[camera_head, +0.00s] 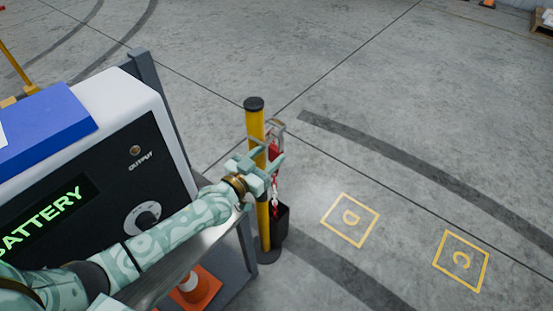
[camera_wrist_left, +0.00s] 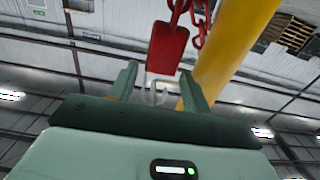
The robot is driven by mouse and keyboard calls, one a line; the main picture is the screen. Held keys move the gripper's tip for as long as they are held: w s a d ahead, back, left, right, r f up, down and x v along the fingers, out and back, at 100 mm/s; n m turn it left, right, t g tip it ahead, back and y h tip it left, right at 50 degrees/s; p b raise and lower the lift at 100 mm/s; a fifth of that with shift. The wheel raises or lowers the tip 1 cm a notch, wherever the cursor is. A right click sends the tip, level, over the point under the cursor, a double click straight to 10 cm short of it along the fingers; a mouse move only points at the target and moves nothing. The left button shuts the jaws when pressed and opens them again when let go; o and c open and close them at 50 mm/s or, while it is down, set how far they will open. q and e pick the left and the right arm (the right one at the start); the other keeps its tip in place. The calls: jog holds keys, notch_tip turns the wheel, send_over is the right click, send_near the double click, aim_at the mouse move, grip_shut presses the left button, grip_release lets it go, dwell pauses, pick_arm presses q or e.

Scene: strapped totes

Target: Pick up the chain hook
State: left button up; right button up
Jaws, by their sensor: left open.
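A yellow post (camera_head: 255,128) with a black cap stands on the floor at the end of the cart. A red chain (camera_wrist_left: 199,28) hangs beside it. A red flat piece (camera_wrist_left: 167,48) hangs by the post, just beyond my fingertips in the left wrist view. A pale, hook-like loop (camera_wrist_left: 155,93), which seems to be the chain hook, shows between the two fingers there; whether it touches them I cannot tell. My left gripper (camera_head: 268,163) is open at the upper part of the post and partly hides the red piece. My right gripper is not in view.
The battery unit (camera_head: 95,170) with a blue box (camera_head: 45,125) stands on a grey cart at left. An orange cone (camera_head: 197,290) is at its lower end. A black box (camera_head: 281,225) sits by the post. The floor to the right, with yellow marked squares (camera_head: 350,219), is clear.

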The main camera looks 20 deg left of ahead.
aim_at(273, 154)
pick_arm(q)
jog(key=w, duration=0.2)
jog(key=w+d+f+b, duration=0.1)
jog(key=shift+w+d+r, duration=0.1)
jog(key=shift+w, duration=0.15)
jog(key=shift+r, duration=0.15)
jog(key=c, duration=0.8)
